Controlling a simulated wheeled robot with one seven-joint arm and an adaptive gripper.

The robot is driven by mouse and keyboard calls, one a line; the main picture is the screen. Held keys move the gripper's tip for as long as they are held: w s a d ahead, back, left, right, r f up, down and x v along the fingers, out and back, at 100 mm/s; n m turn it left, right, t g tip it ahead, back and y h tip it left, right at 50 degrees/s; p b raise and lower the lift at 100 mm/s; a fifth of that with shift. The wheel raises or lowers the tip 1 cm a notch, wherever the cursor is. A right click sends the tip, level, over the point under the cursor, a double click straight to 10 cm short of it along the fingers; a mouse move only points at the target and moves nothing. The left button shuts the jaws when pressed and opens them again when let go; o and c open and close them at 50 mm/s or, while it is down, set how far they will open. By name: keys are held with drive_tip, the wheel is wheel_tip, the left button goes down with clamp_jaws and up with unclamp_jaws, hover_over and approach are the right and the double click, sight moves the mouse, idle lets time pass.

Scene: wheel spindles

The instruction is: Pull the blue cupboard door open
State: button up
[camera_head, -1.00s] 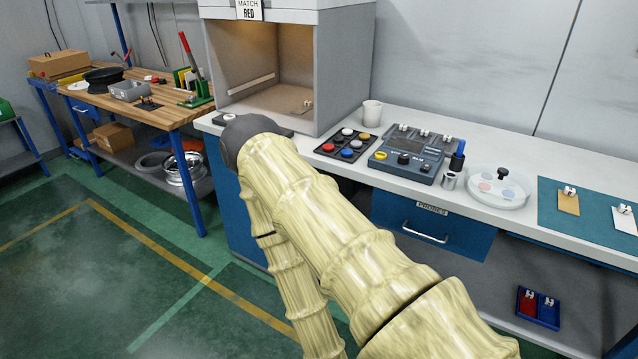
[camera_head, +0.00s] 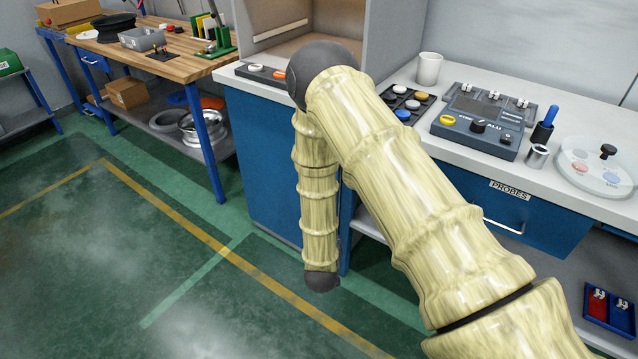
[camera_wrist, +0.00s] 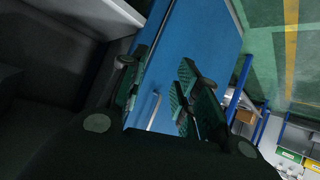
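The blue cupboard (camera_head: 268,160) stands under the left end of the white bench in the head view; my arm hides its right part. In the wrist view, a blue panel of the cupboard (camera_wrist: 205,40) fills the upper middle. A pale bar handle (camera_wrist: 154,108) shows on the blue surface, seen between my fingers. My gripper (camera_wrist: 158,88) is open, its two green-padded fingers apart on either side of the handle in the picture. I cannot tell how far the fingers are from the handle. My gripper is hidden in the head view.
A blue drawer marked PROBES (camera_head: 530,225) is right of my arm. A shelf below it holds a red and blue tray (camera_head: 610,308). A wooden workbench (camera_head: 140,50) stands at the left. The green floor (camera_head: 120,260) in front is clear.

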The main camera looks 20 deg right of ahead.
drive_tip(key=w+a+r+m+t+h+b, duration=0.1)
drive_tip(key=w+r+m+t+h+b, duration=0.15)
drive_tip(key=w+r, duration=0.4)
drive_tip(key=w+a+r+m+t+h+b, duration=0.1)
drive_tip(key=w+a+r+m+h+b, duration=0.2)
drive_tip(key=w, duration=0.7)
drive_tip(key=shift+n+h, duration=0.25)
drive_tip(key=shift+h, duration=0.4)
drive_tip(key=x, duration=0.7)
drive_tip(key=d+r+x, duration=0.1)
drive_tip(key=x, duration=0.2)
drive_tip(key=shift+s+d+b, duration=0.1)
drive_tip(key=shift+d+b, duration=0.15)
drive_tip(key=shift+b, duration=0.05)
clamp_jaws()
